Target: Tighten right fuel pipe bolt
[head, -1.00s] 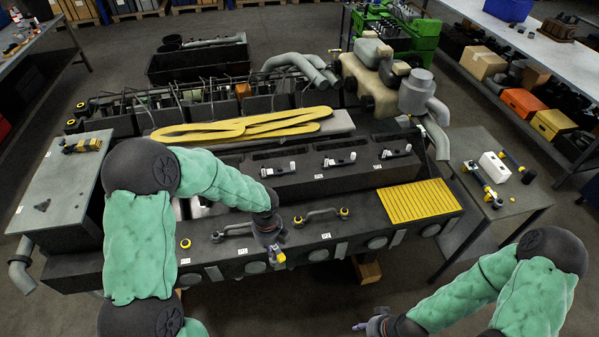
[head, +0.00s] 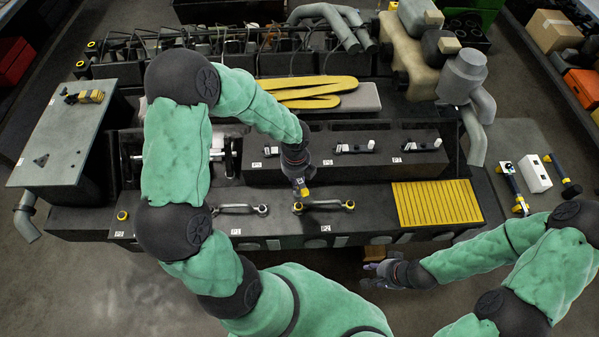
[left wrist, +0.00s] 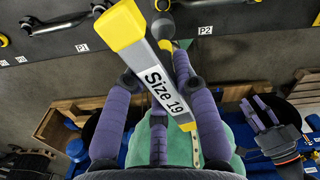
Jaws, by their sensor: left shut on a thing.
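My left gripper (head: 298,182) is shut on a size 19 wrench (left wrist: 160,72), a grey bar with yellow ends and a "Size 19" label. The gripper is above the engine's front ledge, close to the left end of the right fuel pipe (head: 324,204), marked P2. A round fitting (left wrist: 162,5) shows just past the wrench's upper yellow end; whether they touch I cannot tell. The left fuel pipe (head: 240,208), marked P1, lies to the left. My right gripper (head: 372,276) is open and empty in front of the engine; it also shows in the left wrist view (left wrist: 258,110).
A yellow ribbed plate (head: 436,204) lies right of the pipes. Tools and a white block (head: 534,173) lie on the right side table. Valve parts (head: 354,147) stand on the block behind the pipes. A grey table (head: 64,140) stands at the left.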

